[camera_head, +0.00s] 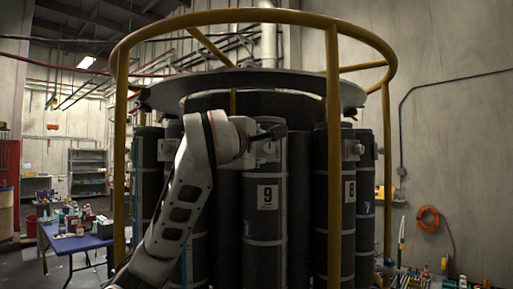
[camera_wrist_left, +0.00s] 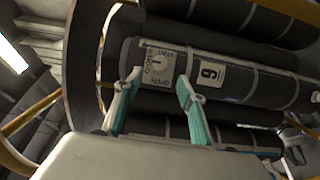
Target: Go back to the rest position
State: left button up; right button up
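My left arm reaches up from the lower left in the head view, and its gripper (camera_head: 270,132) is at the top of the dark cylinder marked 9 (camera_head: 264,220). In the left wrist view the two teal-padded fingers of this gripper (camera_wrist_left: 158,76) are apart, with nothing held between them. Beyond them is a pale square plate with a small dial and lettering (camera_wrist_left: 158,66) on the cylinder, near its number label (camera_wrist_left: 208,76). The gripper seems close to the plate; I cannot tell whether it touches. My right gripper is not in view.
A yellow rail frame (camera_head: 333,160) surrounds several upright cylinders, including one marked 8 (camera_head: 349,215), under a round metal top (camera_head: 310,84). A blue table (camera_head: 75,243) with small items stands left. An orange hose (camera_head: 428,218) hangs on the right wall.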

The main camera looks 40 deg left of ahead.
pick_arm(q)
jog(key=shift+v, duration=0.9)
jog(key=w+a+f+n+y, duration=0.4)
jog(key=a+f+n+y, duration=0.2)
jog(key=f+y, duration=0.45)
jog(key=s+d+f+m+t+h, duration=0.2)
jog(key=d+f+m+h, duration=0.6)
jog(key=f, duration=0.6)
jog(key=s+d+f+m+t+h, duration=0.1)
jog(key=d+f+m+h, duration=0.55)
jog(key=f+m, duration=0.5)
jog(key=s+d+f+m+t+h, duration=0.2)
jog(key=d+f+m+h, duration=0.5)
jog(key=f, duration=0.8)
jog(key=s+d+f+m+g+y, duration=0.1)
jog(key=s+d+f+m+g, duration=0.2)
jog(key=f, duration=0.7)
jog(key=s+d+f+m+g, duration=0.1)
jog(key=s+f+g, duration=0.4)
jog(key=f, duration=0.6)
jog(key=s+a+f+g+y, duration=0.2)
jog(key=s+f+g, duration=0.1)
jog(key=s+f, duration=1.1)
jog(key=shift+s+f+m+g, duration=0.25)
jog(key=shift+f+m+g, duration=0.1)
jog(key=shift+m+g, duration=0.1)
